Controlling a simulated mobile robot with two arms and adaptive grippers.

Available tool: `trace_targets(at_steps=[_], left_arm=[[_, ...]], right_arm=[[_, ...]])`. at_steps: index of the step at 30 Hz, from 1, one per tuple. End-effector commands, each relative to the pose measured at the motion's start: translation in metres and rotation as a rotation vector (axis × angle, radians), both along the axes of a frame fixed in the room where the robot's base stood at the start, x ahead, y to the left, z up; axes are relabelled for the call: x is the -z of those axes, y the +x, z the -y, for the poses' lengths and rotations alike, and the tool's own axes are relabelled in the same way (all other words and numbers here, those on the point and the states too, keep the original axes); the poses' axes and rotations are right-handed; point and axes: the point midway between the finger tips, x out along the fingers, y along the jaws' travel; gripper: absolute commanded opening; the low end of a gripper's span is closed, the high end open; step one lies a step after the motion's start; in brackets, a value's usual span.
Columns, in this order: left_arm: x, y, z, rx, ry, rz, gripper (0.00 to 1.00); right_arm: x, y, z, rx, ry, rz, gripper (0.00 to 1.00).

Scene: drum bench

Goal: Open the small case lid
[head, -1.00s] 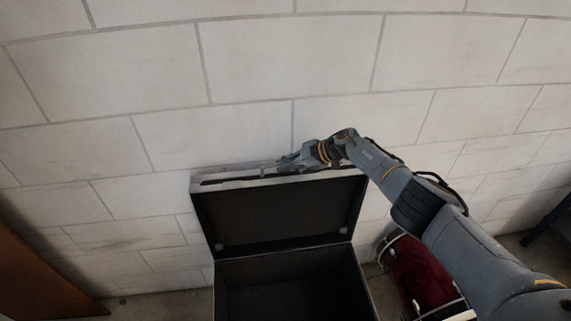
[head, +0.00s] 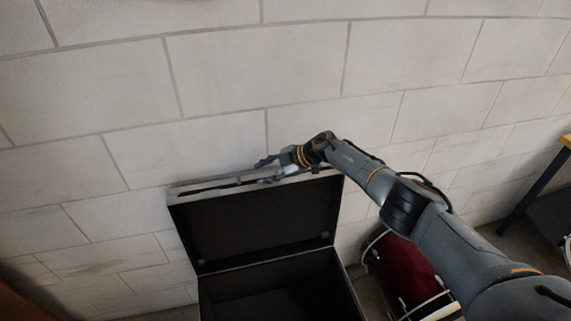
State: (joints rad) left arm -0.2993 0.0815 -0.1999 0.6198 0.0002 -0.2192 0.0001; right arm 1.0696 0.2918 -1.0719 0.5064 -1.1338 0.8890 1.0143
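The small case (head: 277,285) is a black box with its lid (head: 255,221) standing up, near upright, close to the wall. The inside of the case looks dark and empty where it shows. My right gripper (head: 268,170) is at the top edge of the lid, a little right of its middle. Its fingers look spread, one on the far side of the edge and one near the front; whether they touch the lid is hard to tell. My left gripper is not in view.
A pale block wall (head: 190,147) stands right behind the lid. A red drum (head: 408,272) sits on the floor right of the case, under my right arm. A table with a dark blue leg (head: 535,190) is at the far right.

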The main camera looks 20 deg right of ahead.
Motion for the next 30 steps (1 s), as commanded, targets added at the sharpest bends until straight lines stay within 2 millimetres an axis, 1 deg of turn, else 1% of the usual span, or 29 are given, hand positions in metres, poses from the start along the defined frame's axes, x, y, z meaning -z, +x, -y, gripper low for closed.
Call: trace_targets(at_steps=[1,5,12,18,24,30], left_arm=[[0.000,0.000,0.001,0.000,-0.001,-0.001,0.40],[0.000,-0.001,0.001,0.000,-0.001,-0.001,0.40],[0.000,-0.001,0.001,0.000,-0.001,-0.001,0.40],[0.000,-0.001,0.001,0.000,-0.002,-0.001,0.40],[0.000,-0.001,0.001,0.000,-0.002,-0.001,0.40],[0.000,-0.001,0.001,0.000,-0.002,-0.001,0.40]], right_arm=[[-0.001,-0.003,0.006,-0.001,-0.004,0.000,0.34],[-0.008,-0.010,0.015,0.000,-0.005,-0.003,0.34],[-0.034,-0.024,0.045,0.001,-0.004,0.000,0.34],[-0.053,-0.036,0.065,0.000,-0.002,-0.003,0.34],[-0.061,-0.042,0.074,-0.001,-0.002,-0.004,0.34],[-0.062,-0.042,0.075,0.000,-0.001,-0.004,0.34]])
